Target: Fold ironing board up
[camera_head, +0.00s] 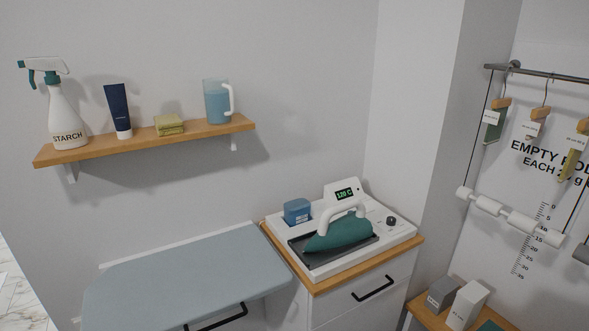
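The ironing board (190,275) is a flat grey-blue surface at the lower left. It lies out roughly level from the wall, with a pale strip (180,245) along its wall side. A black bar handle (218,319) shows just below its front edge; what it is fixed to is mostly hidden. The board's underside and any supports are hidden, and its near left part runs to the bottom of the picture. Neither of my grippers is in view.
Right of the board, a wood-topped cabinet (335,284) with a black handle (373,288) bears a teal iron (338,234) on a white station (390,238). Above, a shelf (150,143) holds a starch bottle (63,115), tube (118,110), folded cloths (169,125) and jug (216,103).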

